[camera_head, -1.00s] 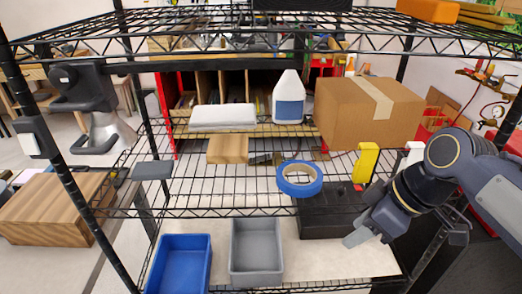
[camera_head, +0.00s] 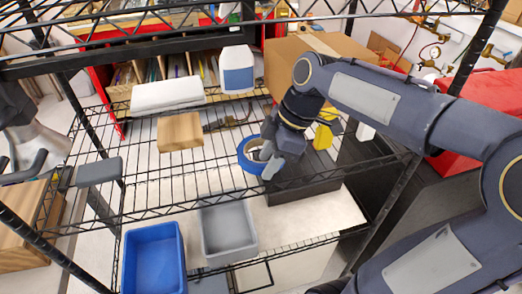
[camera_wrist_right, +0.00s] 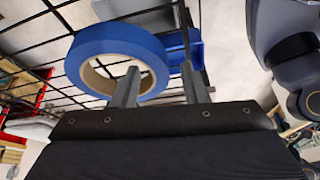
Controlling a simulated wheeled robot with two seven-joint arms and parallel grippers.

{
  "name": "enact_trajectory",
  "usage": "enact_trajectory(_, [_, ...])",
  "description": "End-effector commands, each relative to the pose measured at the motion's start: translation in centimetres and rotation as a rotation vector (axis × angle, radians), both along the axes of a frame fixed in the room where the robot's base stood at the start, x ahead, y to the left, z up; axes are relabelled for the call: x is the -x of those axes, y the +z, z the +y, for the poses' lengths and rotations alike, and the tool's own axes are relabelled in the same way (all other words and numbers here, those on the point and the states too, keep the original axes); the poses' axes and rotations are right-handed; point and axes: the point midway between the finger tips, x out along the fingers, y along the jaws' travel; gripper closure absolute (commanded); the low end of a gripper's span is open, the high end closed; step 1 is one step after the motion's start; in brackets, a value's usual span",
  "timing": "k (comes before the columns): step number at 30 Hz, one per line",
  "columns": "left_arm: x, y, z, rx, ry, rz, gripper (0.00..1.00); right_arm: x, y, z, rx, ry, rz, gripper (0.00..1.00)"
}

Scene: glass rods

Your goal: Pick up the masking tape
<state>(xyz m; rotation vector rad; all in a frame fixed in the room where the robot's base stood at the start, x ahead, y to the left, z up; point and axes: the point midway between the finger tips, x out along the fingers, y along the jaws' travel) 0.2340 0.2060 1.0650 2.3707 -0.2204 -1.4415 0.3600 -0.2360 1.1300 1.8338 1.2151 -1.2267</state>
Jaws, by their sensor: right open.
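The masking tape is a blue roll (camera_head: 244,156) with a pale inner core, lying on the wire shelf. My right gripper (camera_head: 269,168) is at the roll's right side and hides part of it in the head view. In the wrist view, the roll (camera_wrist_right: 95,40) is just beyond the open jaws (camera_wrist_right: 158,78). The left finger overlaps the hole and the right finger is outside the ring, so one side of the ring appears between them. I cannot tell whether they touch.
A wooden block (camera_head: 180,132), a white pack (camera_head: 167,94) and a blue-labelled white bottle (camera_head: 237,70) stand behind. A yellow object (camera_head: 323,136) and cardboard box (camera_head: 285,62) are near my right arm. Blue (camera_head: 154,262) and grey (camera_head: 228,231) bins are below. Upper shelf wires cross the top.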

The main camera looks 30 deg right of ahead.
Motion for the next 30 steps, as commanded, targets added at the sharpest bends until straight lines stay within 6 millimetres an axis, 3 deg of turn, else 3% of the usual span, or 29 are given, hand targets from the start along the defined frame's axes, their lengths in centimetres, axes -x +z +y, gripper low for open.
enact_trajectory(7, [0.0, -0.01, 0.0, 0.0, 0.0, 0.0, 0.64, -0.06, -0.2, 0.07, 0.001, -0.001, -0.002, 0.6])
enact_trajectory(16, [0.0, -0.01, 0.0, 0.0, 0.0, 0.0, 0.64, -0.05, -0.18, 0.06, 0.0, 0.0, -0.001, 0.99])
enact_trajectory(30, [0.0, 0.01, 0.01, 0.0, 0.0, 0.0, 0.64, -0.11, 0.72, 0.04, 0.0, 0.0, -0.003, 1.0])
